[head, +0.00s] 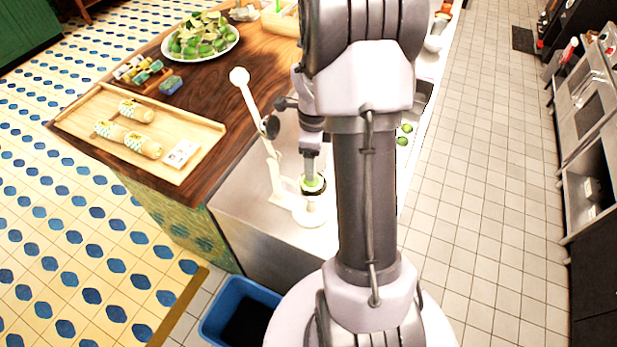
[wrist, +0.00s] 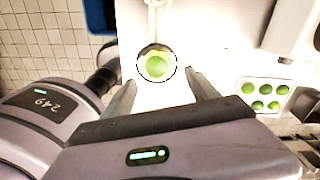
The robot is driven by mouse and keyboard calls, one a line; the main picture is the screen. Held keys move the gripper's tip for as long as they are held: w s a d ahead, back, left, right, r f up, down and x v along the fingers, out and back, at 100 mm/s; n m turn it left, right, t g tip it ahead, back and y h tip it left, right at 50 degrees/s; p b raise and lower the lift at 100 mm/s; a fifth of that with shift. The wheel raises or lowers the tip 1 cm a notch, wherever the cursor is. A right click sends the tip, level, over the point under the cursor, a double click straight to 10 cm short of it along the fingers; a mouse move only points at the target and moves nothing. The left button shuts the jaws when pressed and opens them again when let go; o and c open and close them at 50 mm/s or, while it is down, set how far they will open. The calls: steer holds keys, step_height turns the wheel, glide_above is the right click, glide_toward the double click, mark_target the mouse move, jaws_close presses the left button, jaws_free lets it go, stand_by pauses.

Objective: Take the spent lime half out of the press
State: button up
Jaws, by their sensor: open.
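The press (head: 272,160) is cream, with a long lever arm raised and leaning to the left, and it stands on the steel counter. The spent lime half (head: 313,184) sits in its dark-rimmed cup, green and cut. In the wrist view the lime half (wrist: 156,66) lies in the round cup of the press (wrist: 140,58), just beyond my fingertips. My gripper (wrist: 160,88) is open and empty, its fingers spread to either side below the cup. In the head view my arm hides part of the counter, and the fingers are hard to make out above the cup.
A tray of several green lime halves (wrist: 263,97) lies right of the press. A blue bin (head: 240,308) stands on the floor below the counter's end. A wooden tray with bottles (head: 90,112) and a plate of limes (head: 200,57) are on the wooden top.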

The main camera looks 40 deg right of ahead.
steer(key=f, duration=0.5)
steer(key=shift+s+a+f, duration=0.2)
steer(key=shift+a+f, duration=0.05)
steer(key=shift+a, duration=0.1)
steer(key=shift+w+f, duration=0.1)
steer(key=shift+f, duration=0.2)
steer(key=c, duration=0.9)
steer(key=shift+r, duration=0.15)
